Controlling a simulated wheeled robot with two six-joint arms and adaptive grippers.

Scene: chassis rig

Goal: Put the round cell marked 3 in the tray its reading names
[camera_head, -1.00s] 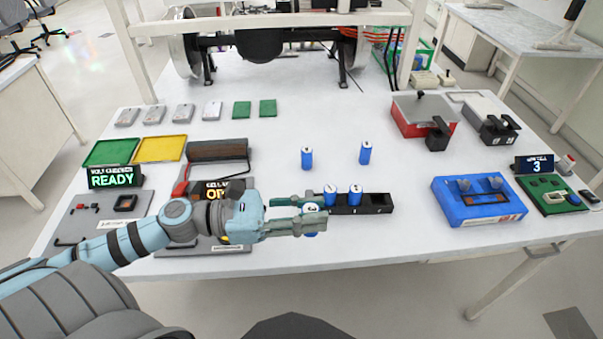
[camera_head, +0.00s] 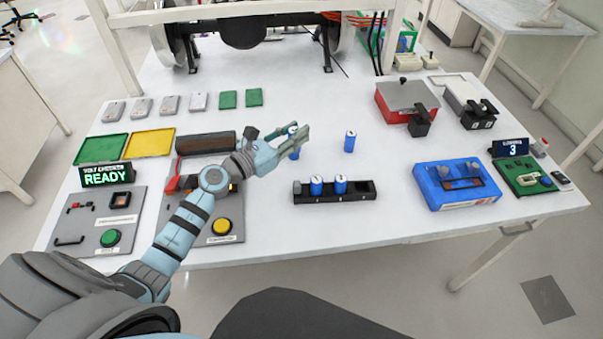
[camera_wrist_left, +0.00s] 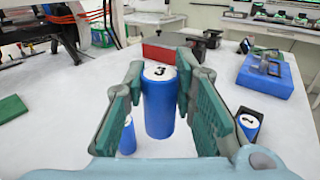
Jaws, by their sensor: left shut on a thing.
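The round blue cell marked 3 (camera_wrist_left: 160,100) stands upright between my left gripper's fingers in the wrist view. In the head view my left gripper (camera_head: 298,133) is over the table behind the black rack, shut on this cell, which its fingers partly hide. A green tray (camera_head: 97,148) and a yellow tray (camera_head: 149,144) lie at the left. The volt checker display (camera_head: 106,175) reads READY. A second panel (camera_head: 200,213) with a yellow button sits beside it, its display mostly hidden by my arm. My right gripper is out of view.
Two blue cells stand in the black rack (camera_head: 362,190); another blue cell (camera_head: 350,142) stands behind it. A blue case (camera_head: 465,200) and a display reading 3 (camera_head: 509,148) are at right.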

